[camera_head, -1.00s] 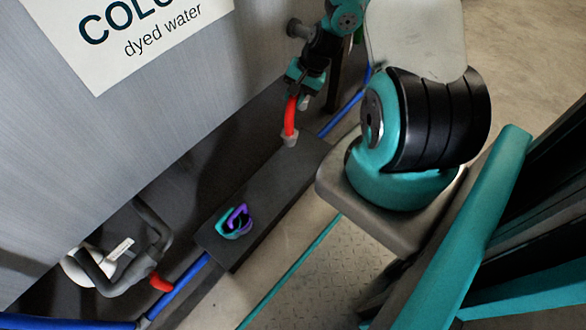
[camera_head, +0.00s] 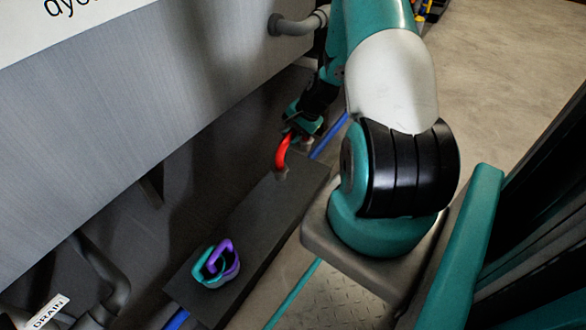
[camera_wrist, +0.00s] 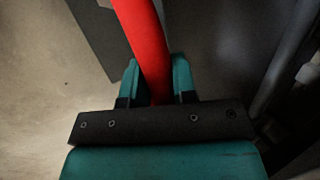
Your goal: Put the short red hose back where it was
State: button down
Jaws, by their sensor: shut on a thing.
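The short red hose (camera_head: 282,151) is in my gripper (camera_head: 299,130), which is shut on it near its upper end. The hose hangs curved, with a grey fitting (camera_head: 281,174) at its lower end, over the far end of the dark bench; I cannot tell if the fitting touches it. In the wrist view the red hose (camera_wrist: 143,40) runs up out of frame from between the fingers of my gripper (camera_wrist: 155,85). Its other end is hidden by the gripper.
A teal and purple looped object (camera_head: 217,263) lies on the near end of the dark bench (camera_head: 245,235). A grey pipe stub (camera_head: 297,24) sticks out of the tank (camera_head: 140,110). A DRAIN label (camera_head: 48,312) and grey pipe are lower left. A blue hose (camera_head: 329,137) passes behind the bench.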

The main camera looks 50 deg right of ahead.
notch_tip(320, 180, down, 10)
jog(key=b, duration=0.5)
jog(key=shift+f, duration=0.3)
jog(key=c, duration=0.9)
grip_release()
jog(key=p+v, duration=0.7)
jog(key=v, duration=0.5)
jog(key=shift+w+p, duration=0.1)
jog(key=shift+p, duration=0.3)
